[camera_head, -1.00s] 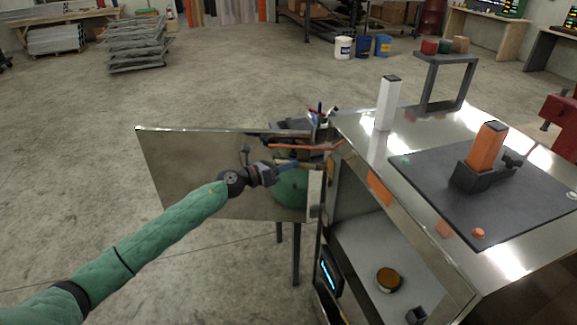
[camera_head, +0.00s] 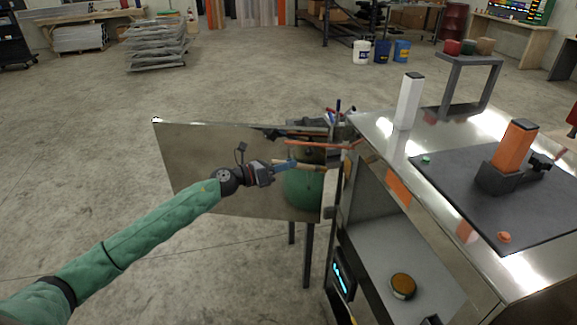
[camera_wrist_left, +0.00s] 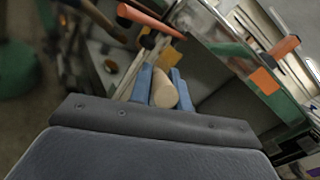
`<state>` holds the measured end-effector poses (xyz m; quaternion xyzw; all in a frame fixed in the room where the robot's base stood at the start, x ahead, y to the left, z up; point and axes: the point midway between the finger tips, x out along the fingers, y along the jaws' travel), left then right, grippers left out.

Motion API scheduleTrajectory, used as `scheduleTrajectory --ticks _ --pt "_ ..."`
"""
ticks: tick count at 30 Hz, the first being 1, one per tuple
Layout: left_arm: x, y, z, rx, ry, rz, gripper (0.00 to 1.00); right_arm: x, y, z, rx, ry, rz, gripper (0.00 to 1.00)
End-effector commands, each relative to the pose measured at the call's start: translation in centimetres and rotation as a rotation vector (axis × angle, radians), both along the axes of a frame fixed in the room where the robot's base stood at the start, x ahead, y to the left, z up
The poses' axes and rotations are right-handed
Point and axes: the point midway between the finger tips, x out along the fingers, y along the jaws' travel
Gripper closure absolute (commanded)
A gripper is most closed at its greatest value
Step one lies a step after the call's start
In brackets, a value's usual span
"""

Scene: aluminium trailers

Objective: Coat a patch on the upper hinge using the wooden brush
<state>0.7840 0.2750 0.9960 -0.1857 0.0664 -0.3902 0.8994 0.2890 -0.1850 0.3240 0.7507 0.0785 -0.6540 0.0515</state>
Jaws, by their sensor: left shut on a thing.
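My left gripper (camera_head: 284,165) has blue fingers and is shut on the wooden brush (camera_head: 308,167), in front of the open metal door (camera_head: 190,165). The brush's handle points toward the cabinet's door edge. In the left wrist view, the round tan handle end of the brush (camera_wrist_left: 163,92) sits between the blue fingers (camera_wrist_left: 160,90). A yellowish piece (camera_wrist_left: 172,58) shows just beyond it; I cannot tell what it is. The upper hinge is not clearly distinguishable near the door's right edge, and contact between brush and hinge cannot be told. My right gripper is not in view.
An orange bar (camera_head: 315,144) runs along the door's top right. The cabinet's shiny top (camera_head: 385,130) carries a white post (camera_head: 409,100) and a dark mat (camera_head: 480,215) with an orange block (camera_head: 515,147). A round tin (camera_head: 403,286) sits on the inner shelf.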

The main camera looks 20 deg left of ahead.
Motion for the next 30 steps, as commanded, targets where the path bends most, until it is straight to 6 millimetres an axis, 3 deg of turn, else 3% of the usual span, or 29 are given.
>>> scheduleTrajectory --ticks 18,30 --pt "-1.6 2.4 -0.1 0.001 -0.001 0.000 1.00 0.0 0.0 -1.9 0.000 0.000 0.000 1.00" --pt "-1.7 2.5 0.0 0.000 0.000 0.000 1.00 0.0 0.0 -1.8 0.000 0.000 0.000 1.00"
